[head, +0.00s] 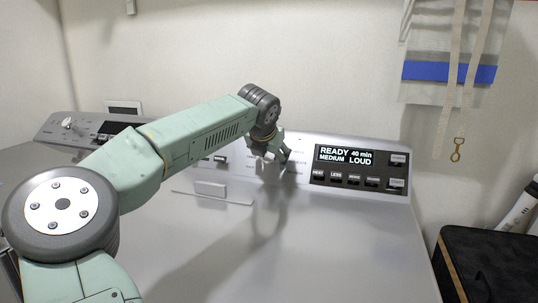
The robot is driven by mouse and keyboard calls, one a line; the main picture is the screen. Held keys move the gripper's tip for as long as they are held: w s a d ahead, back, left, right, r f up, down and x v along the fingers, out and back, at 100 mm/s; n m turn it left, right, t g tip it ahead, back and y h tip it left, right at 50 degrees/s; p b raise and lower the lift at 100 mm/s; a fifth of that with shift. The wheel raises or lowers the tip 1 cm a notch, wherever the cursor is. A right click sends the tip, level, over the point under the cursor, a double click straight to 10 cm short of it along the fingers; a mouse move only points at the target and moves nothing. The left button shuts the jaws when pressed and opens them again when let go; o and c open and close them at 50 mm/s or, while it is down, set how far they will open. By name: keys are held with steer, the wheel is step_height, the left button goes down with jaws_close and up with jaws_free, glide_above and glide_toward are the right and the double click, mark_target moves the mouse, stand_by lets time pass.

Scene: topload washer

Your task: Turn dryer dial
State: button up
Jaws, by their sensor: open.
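The dryer's control panel (303,148) runs along the back of the right-hand white machine. Its display (344,157) reads READY, 40 min, MEDIUM, LOUD. My gripper (278,158) is at the middle of this panel, left of the display, and is open. My wrist and fingers cover this part of the panel, so I cannot make out the dial clearly or tell whether the fingers touch it. Several small buttons (344,178) sit below the display.
A second machine's panel with a knob (68,123) stands at the left. The dryer's top (340,235) is bare in front of my gripper. A bag with straps (448,75) hangs on the right wall. A black box (495,255) stands at the lower right.

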steer(key=c, duration=1.2)
steer(key=shift+f, duration=0.1)
steer(key=n+b, duration=0.2)
steer(key=shift+n, duration=0.4)
steer(key=shift+n+g+h+b, duration=0.45)
steer(key=shift+n+b, duration=0.3)
steer(key=shift+n, duration=1.25)
steer(key=shift+r, duration=0.2)
steer(key=o, duration=1.2)
